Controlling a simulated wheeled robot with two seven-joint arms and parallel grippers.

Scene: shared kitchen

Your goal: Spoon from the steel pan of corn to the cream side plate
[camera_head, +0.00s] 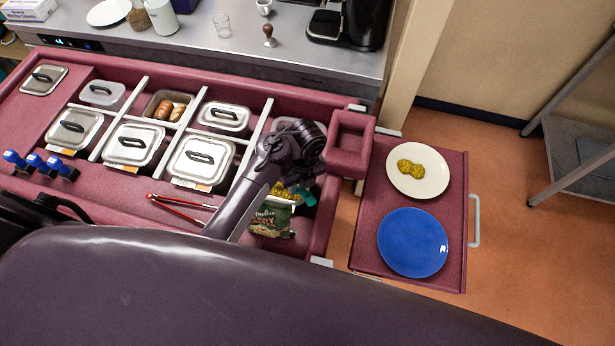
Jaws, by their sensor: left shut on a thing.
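The cream side plate (433,183) lies on the red side shelf at the right, with two yellow mounds of corn (411,168) touching each other on it. The steel pan of corn (284,201) is mostly hidden behind my left arm; some yellow corn shows in it. My left gripper (294,184) is over the pan, shut on a teal-handled tool (306,197), which seems to be the spoon. The spoon's bowl is hidden or too small to make out. My right gripper is not in view.
A blue plate (412,243) lies in front of the cream plate. A green printed packet (271,222) is just in front of the pan. Red tongs (181,206) lie left of my arm. Several lidded steel pans (202,160) fill the red counter, and an empty red bin (351,143) borders the shelf.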

